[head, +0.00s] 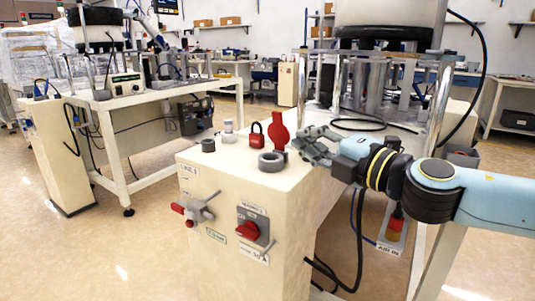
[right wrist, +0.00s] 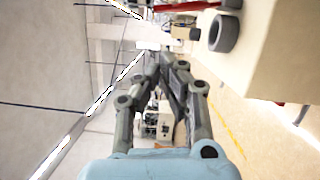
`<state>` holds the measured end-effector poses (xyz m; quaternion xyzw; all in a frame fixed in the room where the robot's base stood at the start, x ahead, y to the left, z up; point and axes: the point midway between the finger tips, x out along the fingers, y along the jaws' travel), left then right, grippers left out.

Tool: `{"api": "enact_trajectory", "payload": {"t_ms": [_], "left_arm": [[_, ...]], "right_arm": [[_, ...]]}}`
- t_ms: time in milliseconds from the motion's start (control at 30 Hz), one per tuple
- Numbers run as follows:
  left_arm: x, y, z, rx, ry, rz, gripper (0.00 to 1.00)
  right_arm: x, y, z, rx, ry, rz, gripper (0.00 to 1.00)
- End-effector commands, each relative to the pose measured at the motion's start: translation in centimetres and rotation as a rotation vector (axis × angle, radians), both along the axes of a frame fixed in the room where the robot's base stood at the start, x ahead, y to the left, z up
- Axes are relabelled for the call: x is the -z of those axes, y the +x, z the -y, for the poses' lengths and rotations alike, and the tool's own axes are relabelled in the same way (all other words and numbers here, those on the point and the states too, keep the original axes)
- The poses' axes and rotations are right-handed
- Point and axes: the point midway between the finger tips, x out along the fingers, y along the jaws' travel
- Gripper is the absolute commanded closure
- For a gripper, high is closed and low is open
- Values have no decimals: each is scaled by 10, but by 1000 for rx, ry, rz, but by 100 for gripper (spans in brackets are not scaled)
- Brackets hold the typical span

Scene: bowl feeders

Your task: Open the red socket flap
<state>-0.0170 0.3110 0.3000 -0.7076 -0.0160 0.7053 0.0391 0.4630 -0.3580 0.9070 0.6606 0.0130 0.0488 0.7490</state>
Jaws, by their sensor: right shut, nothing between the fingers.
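My right gripper (head: 308,142) is shut and empty, just above the top right edge of a cream cabinet (head: 225,185). Its closed fingers also show in the right wrist view (right wrist: 160,68). The cabinet front carries a grey fitting with a red end (head: 190,210) and a red rotary switch (head: 247,230). I cannot tell for sure which red part is the socket flap. My left gripper is not in view.
A red padlock (head: 257,137), a thick grey ring (head: 272,161) and small cylinders (head: 208,146) stand on the cabinet top. The ring also shows in the right wrist view (right wrist: 223,33). A bowl feeder on metal posts (head: 438,100) rises behind my right arm. Floor at left is clear.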

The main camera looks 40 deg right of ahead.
Motion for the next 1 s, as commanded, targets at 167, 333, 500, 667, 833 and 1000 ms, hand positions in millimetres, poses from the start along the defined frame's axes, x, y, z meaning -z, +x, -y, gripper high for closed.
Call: {"api": "enact_trajectory", "payload": {"t_ms": [167,333,500,667,833,1000], "left_arm": [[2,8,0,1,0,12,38],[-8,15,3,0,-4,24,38],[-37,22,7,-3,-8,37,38],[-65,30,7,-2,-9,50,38],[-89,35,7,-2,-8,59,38],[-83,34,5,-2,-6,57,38]], "right_arm": [[1,-6,-19,-60,-57,3,100],[-4,10,-20,-53,-48,4,100],[-12,29,-21,-51,-48,8,100],[-13,47,-27,-55,-45,11,100],[-12,79,-32,-56,-47,11,100],[-5,97,-18,-60,-56,4,100]]}}
